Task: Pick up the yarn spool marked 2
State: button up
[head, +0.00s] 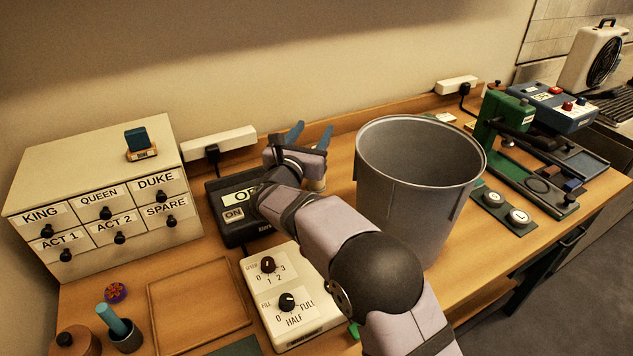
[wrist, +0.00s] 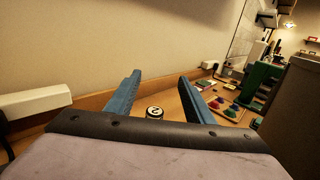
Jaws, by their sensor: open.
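The yarn spool marked 2 (wrist: 154,112) shows in the wrist view. Its dark top bears a white label with the number, and it stands on the table near the back wall. My gripper (wrist: 160,78) is open, with its two blue fingers spread on either side of the spool in the picture. The spool's lower part is hidden by the gripper body.
The tall grey bin (head: 418,165) stands close to the right of my arm. A dark box with a display (head: 235,212) and a white dial box (head: 290,300) lie to the left. The white drawer cabinet (head: 95,190) is at far left, the green press (head: 495,125) at right.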

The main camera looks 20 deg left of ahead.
jog(key=f+p, duration=0.1)
jog(key=f, duration=0.1)
jog(key=w+f, duration=0.1)
jog(key=f, duration=0.1)
jog(key=f+p, duration=0.1)
jog(key=f, duration=0.2)
jog(key=shift+w+p, duration=0.35)
jog(key=shift+w, duration=0.65)
jog(key=shift+r, duration=0.1)
grip_shut()
